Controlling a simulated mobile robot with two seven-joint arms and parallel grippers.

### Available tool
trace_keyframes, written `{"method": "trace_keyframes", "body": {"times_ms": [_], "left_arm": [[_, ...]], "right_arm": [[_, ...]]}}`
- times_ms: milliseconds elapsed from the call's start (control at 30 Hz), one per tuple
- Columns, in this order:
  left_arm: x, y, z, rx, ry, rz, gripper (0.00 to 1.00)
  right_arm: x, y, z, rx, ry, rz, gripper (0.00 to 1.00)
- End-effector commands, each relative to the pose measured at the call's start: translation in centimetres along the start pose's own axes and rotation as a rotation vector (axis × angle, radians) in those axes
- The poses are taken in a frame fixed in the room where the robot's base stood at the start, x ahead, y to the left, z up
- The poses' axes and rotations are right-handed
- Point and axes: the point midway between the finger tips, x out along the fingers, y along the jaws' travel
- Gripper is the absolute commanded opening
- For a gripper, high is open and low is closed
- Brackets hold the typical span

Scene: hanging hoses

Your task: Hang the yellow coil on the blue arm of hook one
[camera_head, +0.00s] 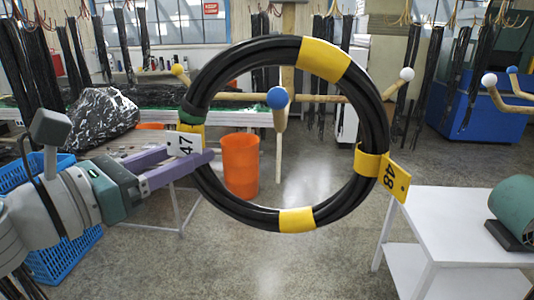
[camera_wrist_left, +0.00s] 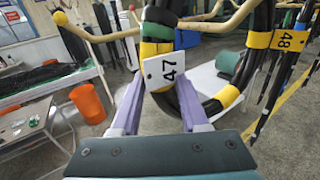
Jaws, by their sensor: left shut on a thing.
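The yellow coil (camera_head: 325,60) is a ring of black hose with yellow bands, a green band and tags 47 and 48. It hangs upright, facing me, in the head view. My left gripper (camera_head: 204,158) is shut on its left side by tag 47. In the left wrist view the coil (camera_wrist_left: 262,40) rises from between the purple fingers (camera_wrist_left: 160,105). The blue-tipped arm (camera_head: 277,97) shows inside the ring's opening; I cannot tell whether it passes through. Its stand also bears a yellow-tipped arm (camera_head: 180,70) and a white-tipped arm (camera_head: 406,73). My right gripper is not in view.
Another stand's white-tipped (camera_head: 489,79) and blue-tipped (camera_head: 512,69) arms are at the right edge. A white table (camera_head: 450,210) with a green cylinder (camera_head: 514,205) stands at the right. An orange bin (camera_head: 240,165) and a blue crate (camera_head: 68,250) stand on the floor.

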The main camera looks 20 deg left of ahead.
Motion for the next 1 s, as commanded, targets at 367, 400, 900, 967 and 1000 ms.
{"method": "trace_keyframes", "body": {"times_ms": [367,400,900,967,1000], "left_arm": [[1.1,0.5,-1.9,-0.004,-0.005,-0.001,0.0],[1.2,0.6,-2.1,-0.004,-0.006,-0.001,0.0],[2.3,1.1,-4.6,-0.004,-0.005,-0.001,0.0],[2.4,1.1,-4.9,-0.004,-0.005,0.0,0.0],[2.5,1.2,-5.1,-0.004,-0.006,0.0,0.0]], "right_arm": [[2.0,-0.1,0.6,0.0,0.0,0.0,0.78],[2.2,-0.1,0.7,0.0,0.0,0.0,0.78],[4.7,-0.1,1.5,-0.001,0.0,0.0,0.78],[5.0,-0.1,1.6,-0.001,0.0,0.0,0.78],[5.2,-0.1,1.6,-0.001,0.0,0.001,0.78]]}}
